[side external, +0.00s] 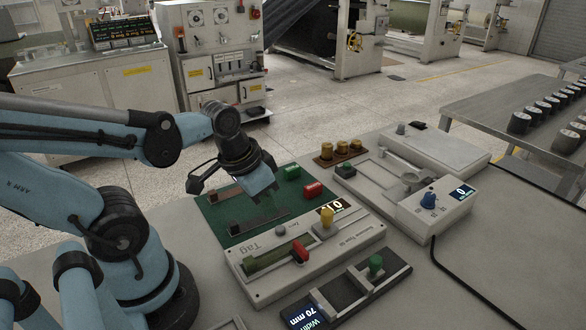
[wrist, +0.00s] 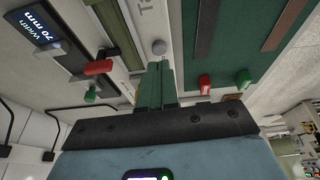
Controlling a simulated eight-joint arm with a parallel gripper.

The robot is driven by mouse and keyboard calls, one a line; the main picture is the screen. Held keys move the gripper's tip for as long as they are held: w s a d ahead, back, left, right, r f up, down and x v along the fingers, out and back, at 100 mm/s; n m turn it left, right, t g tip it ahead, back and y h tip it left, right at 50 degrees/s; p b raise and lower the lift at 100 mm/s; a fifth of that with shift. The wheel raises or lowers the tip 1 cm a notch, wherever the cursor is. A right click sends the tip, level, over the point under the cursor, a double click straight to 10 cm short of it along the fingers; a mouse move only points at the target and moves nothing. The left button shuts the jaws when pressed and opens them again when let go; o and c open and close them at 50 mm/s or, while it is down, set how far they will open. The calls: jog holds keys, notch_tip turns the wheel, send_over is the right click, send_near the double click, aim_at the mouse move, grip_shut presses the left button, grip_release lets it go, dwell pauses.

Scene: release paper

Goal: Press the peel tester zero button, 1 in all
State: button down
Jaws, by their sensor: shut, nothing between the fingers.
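The peel tester (side external: 262,291) is a pale flat unit at the lower middle of the side external view, with a display, a yellow knob (side external: 327,218) and a red-handled lever (side external: 300,251). A small round grey button (side external: 280,229) sits on its top face; its label is too small to read. The button also shows in the wrist view (wrist: 159,47), just beyond my fingertips. My gripper (side external: 268,203) is shut and empty, pointing down over the green mat beside the tester. Its two green fingers (wrist: 160,66) lie together in the wrist view. I cannot tell the gap to the button.
The green mat (side external: 213,217) holds dark strips and red and green pieces (side external: 291,172). A width unit with a green knob (side external: 376,263) stands in front. Bare bench lies at the lower right.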

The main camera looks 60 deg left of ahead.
jog(key=shift+v, duration=1)
jog(key=shift+w, duration=0.1)
jog(key=w+d+r+t, duration=0.2)
jog(key=w+r+t, duration=0.1)
jog(key=w, duration=0.2)
